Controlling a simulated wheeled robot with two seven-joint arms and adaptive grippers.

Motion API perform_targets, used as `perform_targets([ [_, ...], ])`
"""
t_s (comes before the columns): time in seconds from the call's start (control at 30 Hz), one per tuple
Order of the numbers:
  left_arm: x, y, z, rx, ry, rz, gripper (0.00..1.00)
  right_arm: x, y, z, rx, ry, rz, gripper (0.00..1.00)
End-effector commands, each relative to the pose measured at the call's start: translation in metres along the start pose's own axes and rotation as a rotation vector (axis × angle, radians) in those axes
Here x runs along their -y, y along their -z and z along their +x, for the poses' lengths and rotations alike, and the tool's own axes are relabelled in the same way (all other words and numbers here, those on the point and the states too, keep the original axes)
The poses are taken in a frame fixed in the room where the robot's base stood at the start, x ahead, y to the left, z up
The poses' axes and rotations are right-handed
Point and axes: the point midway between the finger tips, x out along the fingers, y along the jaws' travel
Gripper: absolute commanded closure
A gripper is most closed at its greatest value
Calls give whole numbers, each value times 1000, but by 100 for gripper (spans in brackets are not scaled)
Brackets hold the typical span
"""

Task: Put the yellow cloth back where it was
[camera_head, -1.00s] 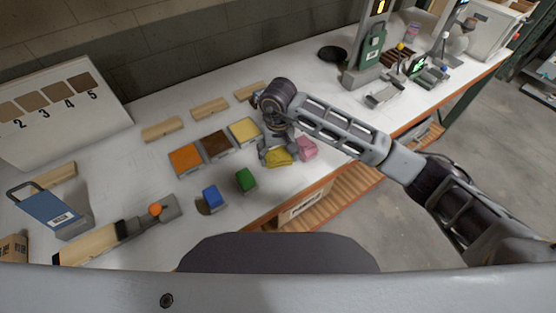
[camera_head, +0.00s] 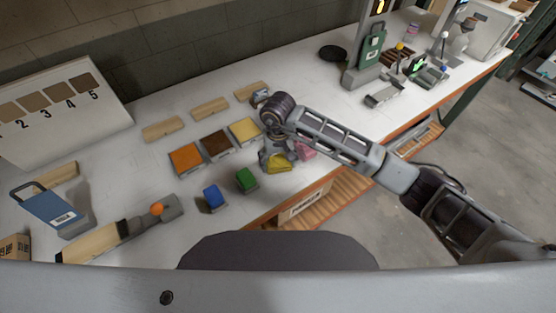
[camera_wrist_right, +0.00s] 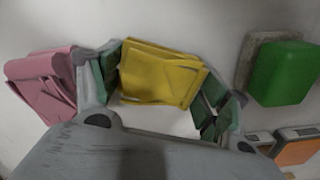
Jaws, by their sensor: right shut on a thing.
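The yellow cloth (camera_head: 279,165) is a folded piece between my right gripper's fingers, near the table's front edge. My right gripper (camera_wrist_right: 162,88) is shut on it, with one green-padded finger at each side of the cloth in the wrist view (camera_wrist_right: 158,75). The cloth is between the green block (camera_head: 246,180) and the pink cloth (camera_head: 307,151), in line with them. It is low over the table (camera_head: 330,180); I cannot tell whether it touches. The gripper partly hides the pink cloth in the head view. My left gripper is out of view.
The pink cloth (camera_wrist_right: 42,84) is close beside one finger; the green block (camera_wrist_right: 284,73) is on the other side. A blue block (camera_head: 211,196) stands left of the green one. Orange (camera_head: 186,159), brown (camera_head: 216,145) and yellow (camera_head: 244,130) trays lie behind.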

Motion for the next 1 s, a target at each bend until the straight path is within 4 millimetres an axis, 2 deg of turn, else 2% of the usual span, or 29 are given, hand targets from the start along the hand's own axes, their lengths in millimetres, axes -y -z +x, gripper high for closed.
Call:
perform_targets([
  [0.27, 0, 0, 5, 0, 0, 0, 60, 0, 0, 3, -1, 0, 0, 47],
  [0.3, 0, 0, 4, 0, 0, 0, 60, 0, 0, 3, 0, 0, 0, 22],
  [0.47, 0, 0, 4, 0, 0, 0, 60, 0, 0, 3, 0, 0, 0, 3],
  [1.0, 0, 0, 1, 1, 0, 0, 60, 0, 0, 1, 1, 0, 0, 3],
])
